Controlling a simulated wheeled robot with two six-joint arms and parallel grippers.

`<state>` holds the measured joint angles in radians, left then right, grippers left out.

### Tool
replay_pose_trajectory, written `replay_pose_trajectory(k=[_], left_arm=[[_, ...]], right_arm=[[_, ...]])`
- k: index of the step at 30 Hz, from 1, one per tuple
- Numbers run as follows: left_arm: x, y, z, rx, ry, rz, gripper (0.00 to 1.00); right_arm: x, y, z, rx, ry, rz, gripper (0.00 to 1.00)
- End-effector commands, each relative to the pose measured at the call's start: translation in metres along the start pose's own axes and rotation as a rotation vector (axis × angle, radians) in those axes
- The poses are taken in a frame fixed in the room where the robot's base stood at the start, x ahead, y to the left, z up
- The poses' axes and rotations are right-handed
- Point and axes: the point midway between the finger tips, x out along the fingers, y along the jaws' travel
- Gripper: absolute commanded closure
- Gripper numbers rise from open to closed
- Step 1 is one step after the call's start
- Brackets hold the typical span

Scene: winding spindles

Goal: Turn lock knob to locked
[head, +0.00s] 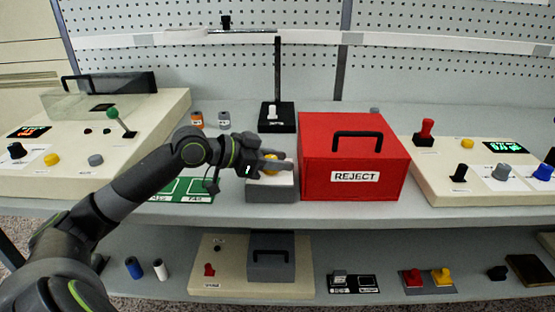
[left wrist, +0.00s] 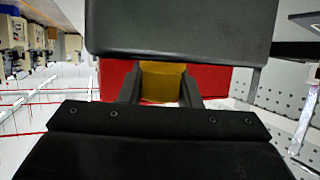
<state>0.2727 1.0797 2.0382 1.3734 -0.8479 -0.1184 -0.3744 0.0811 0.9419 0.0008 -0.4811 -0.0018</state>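A yellow knob (head: 270,168) sits on a small grey-white box (head: 270,187) at the shelf's front, just left of the red REJECT box. My left gripper (head: 275,164) is at this knob, reaching in from the left. In the left wrist view the yellow knob (left wrist: 162,82) fills the gap between the two dark fingers (left wrist: 161,88), which press close on both sides. The fingers cover part of the knob, so its pointer and any lock marking are hidden. My right gripper is not in view.
The red REJECT box (head: 314,158) stands close to the right of the gripper. A black base with a white switch and post (head: 277,118) stands behind. Control panels lie left (head: 135,130) and right (head: 435,185). A green mat (head: 199,184) lies left of the grey box.

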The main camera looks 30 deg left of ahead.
Motion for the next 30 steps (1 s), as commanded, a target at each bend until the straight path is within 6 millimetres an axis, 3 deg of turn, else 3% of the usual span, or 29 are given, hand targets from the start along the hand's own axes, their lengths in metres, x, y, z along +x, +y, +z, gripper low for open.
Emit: replay_pose_trajectory(k=[5,16,30], left_arm=[[0.000,0.000,0.000,0.000,0.000,0.001,0.92],[-0.001,0.000,-0.002,-0.016,0.000,-0.036,0.93],[-0.002,-0.003,-0.005,-0.112,0.002,-0.252,0.93]], right_arm=[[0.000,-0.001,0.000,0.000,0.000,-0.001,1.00],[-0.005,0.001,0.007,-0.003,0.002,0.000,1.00],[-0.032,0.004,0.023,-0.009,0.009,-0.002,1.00]])
